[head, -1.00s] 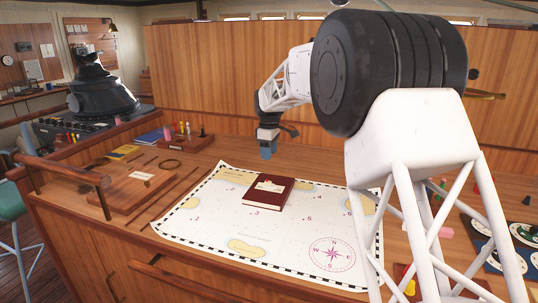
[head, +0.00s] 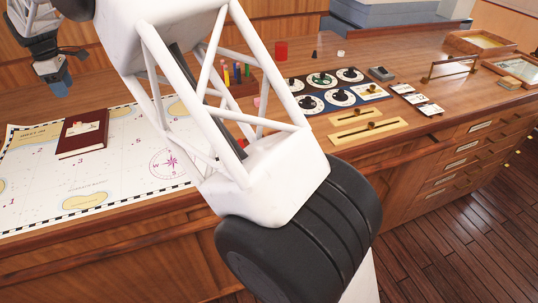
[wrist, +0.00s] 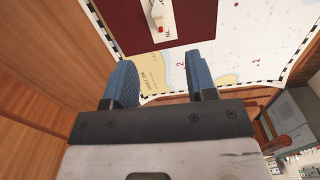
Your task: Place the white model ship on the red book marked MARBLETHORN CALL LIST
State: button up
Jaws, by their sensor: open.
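The red book (head: 74,145) lies flat on the white chart in the head view, with a pale label on its cover. A small white shape with a red spot, which looks like the white model ship (wrist: 157,14), lies over the label in the wrist view; the frame's top edge cuts it off. It is tiny in the head view (head: 86,127). My gripper (head: 58,88) is above the counter behind the book. In the wrist view its blue fingers (wrist: 162,85) are wide apart with nothing between them, clear of book and ship.
The chart (head: 120,180) covers the left of the wooden counter. A rack of coloured pegs (head: 235,78), a red cylinder (head: 281,51), a panel of round dials (head: 322,80) and brass-coloured strips (head: 368,132) stand to the right. A wood panel rises behind the counter.

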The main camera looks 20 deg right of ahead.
jog(key=s+d+r+m, duration=0.3)
jog(key=s+d, duration=0.4)
jog(key=d, duration=0.3)
jog(key=s+d+r+m+t, duration=0.1)
jog(key=s+d+r+m, duration=0.4)
jog(key=d, duration=0.6)
jog(key=s+d+r, duration=0.2)
jog(key=s+d, duration=0.6)
jog(key=d, duration=0.2)
jog(key=s+d+f+m, duration=0.3)
jog(key=s+d, duration=0.3)
jog(key=s, duration=0.5)
jog(key=s+d+f+m+t, duration=0.1)
jog(key=s+d+f+m, duration=0.2)
jog(key=s+d, duration=0.3)
jog(key=s+d+f+m, duration=0.3)
jog(key=s+d, duration=0.3)
jog(key=s, duration=1)
jog(key=shift+s+f+m+t, duration=0.25)
jog(key=shift+m+t, duration=0.05)
jog(key=shift+m, duration=0.1)
